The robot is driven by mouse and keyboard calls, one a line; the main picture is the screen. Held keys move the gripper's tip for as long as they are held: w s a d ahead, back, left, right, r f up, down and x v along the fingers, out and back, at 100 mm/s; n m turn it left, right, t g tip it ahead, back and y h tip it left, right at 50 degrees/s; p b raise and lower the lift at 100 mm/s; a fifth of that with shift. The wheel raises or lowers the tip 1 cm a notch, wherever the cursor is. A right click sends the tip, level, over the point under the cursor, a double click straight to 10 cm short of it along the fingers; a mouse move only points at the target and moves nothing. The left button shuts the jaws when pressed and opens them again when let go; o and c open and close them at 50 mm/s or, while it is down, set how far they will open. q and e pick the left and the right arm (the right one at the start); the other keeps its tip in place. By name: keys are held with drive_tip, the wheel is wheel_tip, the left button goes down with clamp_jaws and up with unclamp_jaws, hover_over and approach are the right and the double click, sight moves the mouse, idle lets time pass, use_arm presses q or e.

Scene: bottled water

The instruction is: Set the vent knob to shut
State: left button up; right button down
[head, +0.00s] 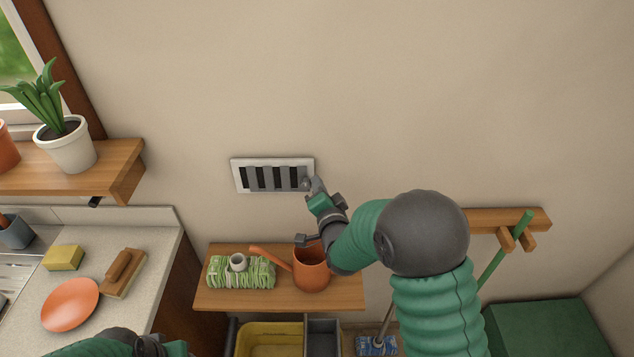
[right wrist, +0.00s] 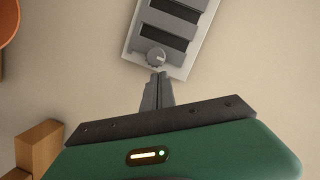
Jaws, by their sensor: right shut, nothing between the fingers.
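The wall vent (head: 273,161) is a white-framed rectangle with dark slots between grey slats. Its small round grey knob (head: 306,183) is at the vent's right end. In the right wrist view the knob (right wrist: 157,57) has a pale mark on its face, and dark gaps show between the vent's slats (right wrist: 168,30). My right gripper (head: 315,184) is shut and empty, its fingertips (right wrist: 158,75) right by the knob. I cannot tell whether they touch it. Part of my left arm shows at the bottom left of the head view; its fingers are hidden.
A plant shelf (head: 127,172) is at left, a peg rail (head: 485,219) at right. The wall above is clear.

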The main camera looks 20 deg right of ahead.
sight(304, 180)
drive_tip(key=shift+s+a, duration=0.1)
drive_tip(key=shift+a, duration=0.05)
drive_tip(key=shift+f, duration=0.15)
drive_tip(key=shift+w+a, duration=0.1)
drive_tip(key=shift+w, duration=0.1)
drive_tip(key=shift+w+a+f, duration=0.1)
drive_tip(key=shift+a, duration=0.1)
drive_tip(key=shift+w+a+b, duration=0.2)
drive_tip(key=shift+a+b, duration=0.6)
drive_tip(key=shift+a, duration=0.45)
drive_tip(key=shift+d, duration=0.15)
drive_tip(key=shift+r, duration=0.2)
